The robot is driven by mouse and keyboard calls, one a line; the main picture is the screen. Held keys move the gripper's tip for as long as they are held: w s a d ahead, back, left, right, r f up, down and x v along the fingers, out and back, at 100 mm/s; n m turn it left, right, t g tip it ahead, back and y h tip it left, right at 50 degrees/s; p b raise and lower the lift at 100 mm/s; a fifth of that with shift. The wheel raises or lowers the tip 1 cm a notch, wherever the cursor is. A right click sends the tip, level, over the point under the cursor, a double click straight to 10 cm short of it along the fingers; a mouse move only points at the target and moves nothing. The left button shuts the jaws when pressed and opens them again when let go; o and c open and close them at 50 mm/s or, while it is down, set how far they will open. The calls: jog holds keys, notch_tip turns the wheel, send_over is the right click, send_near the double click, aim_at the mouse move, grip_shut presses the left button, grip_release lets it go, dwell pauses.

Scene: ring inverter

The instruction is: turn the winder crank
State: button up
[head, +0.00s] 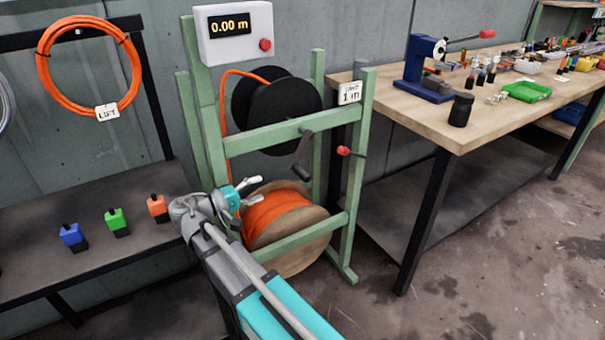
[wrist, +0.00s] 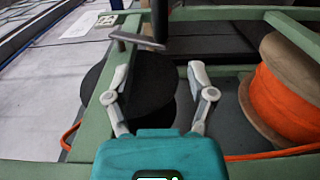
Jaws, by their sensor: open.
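The winder crank (head: 303,153) is a dark grey bent handle on the green winder frame (head: 270,137), below the black reel (head: 262,110). In the wrist view the crank (wrist: 160,22) shows at the top middle, its dark grip pointing out of the top edge. My gripper (head: 254,190) is left of and below the crank in the head view, in front of the orange cable drum (head: 290,245). In the wrist view my gripper (wrist: 158,68) has its two grey fingers spread, with nothing between them. The crank lies beyond the fingertips, apart from them.
A red-knobbed lever (head: 345,151) sticks out right of the crank. A white meter box (head: 235,50) reading 0.00 m tops the frame. A wooden workbench (head: 450,125) stands right. A dark shelf (head: 40,255) with coloured blocks stands left. Open floor lies front right.

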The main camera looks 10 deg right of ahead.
aim_at(298, 175)
jog(key=shift+x, duration=6.85)
grip_shut()
